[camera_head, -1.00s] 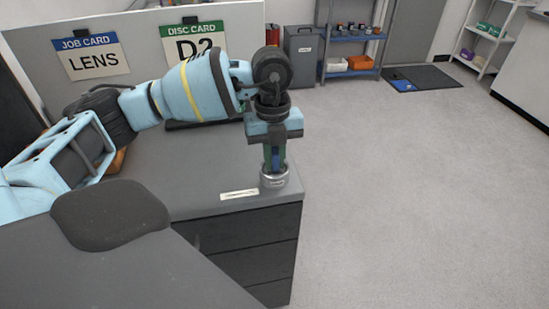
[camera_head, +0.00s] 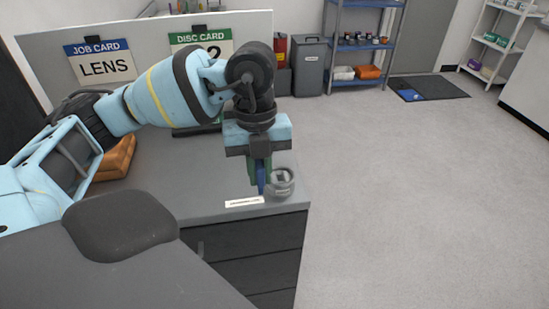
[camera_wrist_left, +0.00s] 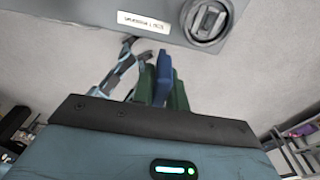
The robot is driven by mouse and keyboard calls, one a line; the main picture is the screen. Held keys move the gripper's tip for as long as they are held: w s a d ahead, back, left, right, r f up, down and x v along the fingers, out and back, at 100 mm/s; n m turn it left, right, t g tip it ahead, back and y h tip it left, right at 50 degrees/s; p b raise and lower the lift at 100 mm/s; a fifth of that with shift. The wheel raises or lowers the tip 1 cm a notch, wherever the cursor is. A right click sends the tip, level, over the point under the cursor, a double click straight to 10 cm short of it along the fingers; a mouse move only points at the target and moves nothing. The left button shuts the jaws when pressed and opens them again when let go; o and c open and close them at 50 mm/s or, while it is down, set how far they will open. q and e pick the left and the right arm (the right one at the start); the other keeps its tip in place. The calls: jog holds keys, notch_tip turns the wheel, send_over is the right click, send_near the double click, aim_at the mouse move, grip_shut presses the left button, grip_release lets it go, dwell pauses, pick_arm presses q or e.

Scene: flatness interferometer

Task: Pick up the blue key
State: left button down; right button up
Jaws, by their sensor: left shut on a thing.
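My left gripper (camera_head: 260,172) points down above the front right corner of the grey workbench (camera_head: 190,194). Its green fingers are shut on the blue key (camera_head: 261,181), which hangs down between them. In the left wrist view the blue key (camera_wrist_left: 163,75) shows between the green fingers of the left gripper (camera_wrist_left: 161,88). A round grey metal holder (camera_head: 281,183) stands on the bench corner, just right of the key. The holder also shows in the left wrist view (camera_wrist_left: 208,20), apart from the key. My right gripper is not in view.
A small white label (camera_head: 244,202) lies at the bench's front edge. A LENS job card (camera_head: 104,65) and a green disc card (camera_head: 201,42) stand on the back panel. An orange-brown object (camera_head: 116,158) lies behind my left arm. Open floor is at the right.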

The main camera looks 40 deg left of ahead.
pick_arm(q)
jog(key=s, duration=0.9)
jog(key=shift+d+r, duration=0.4)
jog(key=shift+w, duration=0.1)
